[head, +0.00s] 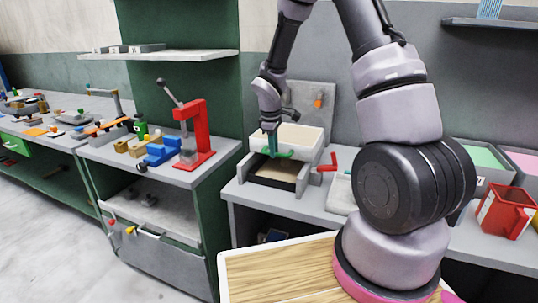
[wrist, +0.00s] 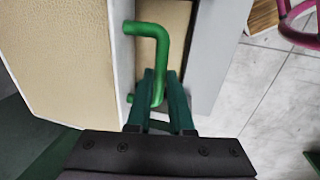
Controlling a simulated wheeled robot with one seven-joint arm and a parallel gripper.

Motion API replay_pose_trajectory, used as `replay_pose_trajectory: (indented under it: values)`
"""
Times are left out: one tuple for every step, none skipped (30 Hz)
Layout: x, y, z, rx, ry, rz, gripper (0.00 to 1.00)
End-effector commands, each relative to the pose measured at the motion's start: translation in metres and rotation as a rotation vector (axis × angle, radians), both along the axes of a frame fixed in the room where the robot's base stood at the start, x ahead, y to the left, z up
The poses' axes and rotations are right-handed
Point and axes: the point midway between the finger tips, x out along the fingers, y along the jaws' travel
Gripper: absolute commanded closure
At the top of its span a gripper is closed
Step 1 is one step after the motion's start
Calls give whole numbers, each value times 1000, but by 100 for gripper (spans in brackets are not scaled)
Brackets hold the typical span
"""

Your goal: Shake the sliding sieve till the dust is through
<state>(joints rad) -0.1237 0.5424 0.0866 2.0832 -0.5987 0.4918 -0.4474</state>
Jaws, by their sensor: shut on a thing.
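The sliding sieve (head: 301,137), a pale frame with a cream bed, sits on a grey box on the bench in the head view. Its cream bed (wrist: 62,55) fills the left of the wrist view. A green bent handle (wrist: 161,45) stands out from the sieve's near side. My gripper (wrist: 160,92) is shut on this handle, with its teal fingers on either side of it. In the head view my gripper (head: 271,146) points down at the sieve's near left. The grey box (head: 262,187) below shows a brown floor. No dust can be made out.
A red handle (head: 328,163) sticks up right of the sieve. A red press (head: 196,135) stands on the bench to the left. A red container (head: 503,212) stands far right. A wooden tabletop (head: 285,272) is in front.

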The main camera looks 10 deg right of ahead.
Motion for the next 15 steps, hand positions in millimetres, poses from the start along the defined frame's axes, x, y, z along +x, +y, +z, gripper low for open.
replay_pose_trajectory:
  values:
    - [10, -7, 0, 1, -3, -5, 100]
    - [15, -10, 0, 1, -2, -3, 100]
    - [20, -14, 0, 1, -2, -4, 100]
    - [22, -16, 0, 1, -1, -3, 100]
    - [24, -18, 0, 1, -2, -2, 100]
    - [27, -19, 0, 1, -2, -2, 100]
    - [28, -20, 1, 1, -2, -1, 100]
    - [28, -20, 1, 1, -2, -1, 100]
    - [29, -21, 1, 1, -3, 1, 100]
    - [29, -21, 1, 1, -3, 1, 100]
    - [29, -21, 1, 1, -4, 1, 100]
    - [29, -21, 1, 1, -4, 1, 100]
    - [29, -21, 1, 0, -5, 1, 100]
    - [29, -21, 1, 0, -5, 1, 100]
    - [30, -21, 1, 0, -6, 1, 100]
